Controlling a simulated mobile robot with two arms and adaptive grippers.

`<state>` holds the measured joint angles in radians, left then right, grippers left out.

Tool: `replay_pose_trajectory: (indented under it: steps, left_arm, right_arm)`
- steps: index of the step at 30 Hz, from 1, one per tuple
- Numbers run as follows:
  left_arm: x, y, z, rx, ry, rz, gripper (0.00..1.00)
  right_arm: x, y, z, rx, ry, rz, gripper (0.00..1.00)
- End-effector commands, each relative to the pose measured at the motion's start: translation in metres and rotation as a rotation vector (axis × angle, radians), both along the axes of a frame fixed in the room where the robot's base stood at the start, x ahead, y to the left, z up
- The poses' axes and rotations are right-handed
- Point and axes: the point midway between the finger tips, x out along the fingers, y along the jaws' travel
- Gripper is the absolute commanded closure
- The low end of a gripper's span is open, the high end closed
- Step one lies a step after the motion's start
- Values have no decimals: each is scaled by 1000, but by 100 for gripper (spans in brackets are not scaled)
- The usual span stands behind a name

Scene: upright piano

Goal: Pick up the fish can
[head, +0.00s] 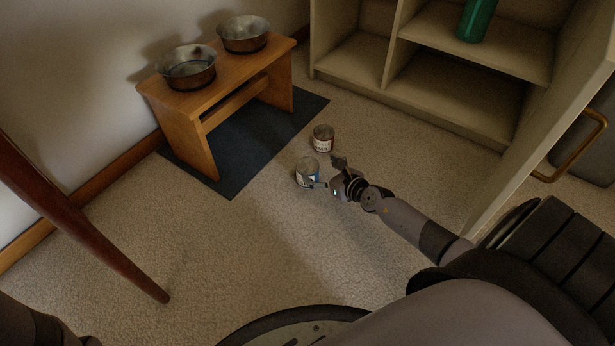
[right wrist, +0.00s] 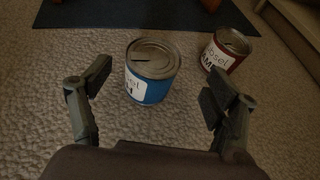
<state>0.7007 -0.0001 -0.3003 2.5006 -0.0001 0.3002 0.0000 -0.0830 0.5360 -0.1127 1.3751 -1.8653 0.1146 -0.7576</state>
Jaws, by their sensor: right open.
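Two cans stand upright on the carpet. The nearer can has a blue and white label (head: 307,171) and a grey lid; it also shows in the right wrist view (right wrist: 152,74). Its label is only partly readable, so I cannot confirm the word fish. The other can, with a red and white label (head: 322,138), stands just behind it and to the right in the right wrist view (right wrist: 230,52). My right gripper (head: 328,173) is open and empty, its fingers spread either side of the blue can, which is a little ahead of the fingertips. My left gripper is not in view.
A small wooden stand (head: 217,83) holds two metal bowls (head: 187,68) (head: 243,35) over a dark mat (head: 232,172). A beige shelf unit (head: 440,117) with a green object (head: 476,20) is at the back right. A brown leg (head: 92,232) slants at the left. Carpet around the cans is clear.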

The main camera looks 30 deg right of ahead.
Motion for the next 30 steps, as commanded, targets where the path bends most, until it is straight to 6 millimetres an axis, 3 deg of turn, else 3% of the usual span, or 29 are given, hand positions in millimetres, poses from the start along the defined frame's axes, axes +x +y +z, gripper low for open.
replay_pose_trajectory:
  steps: [18, 27, 30]
  left_arm:
    - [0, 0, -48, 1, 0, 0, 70]
    - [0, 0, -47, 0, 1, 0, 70]
    - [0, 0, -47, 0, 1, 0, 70]
  right_arm:
    - [56, 11, -32, 2, -2, -2, 19]
    - [59, 12, -30, 1, 0, 0, 19]
    - [58, 12, -30, 1, 0, 0, 25]
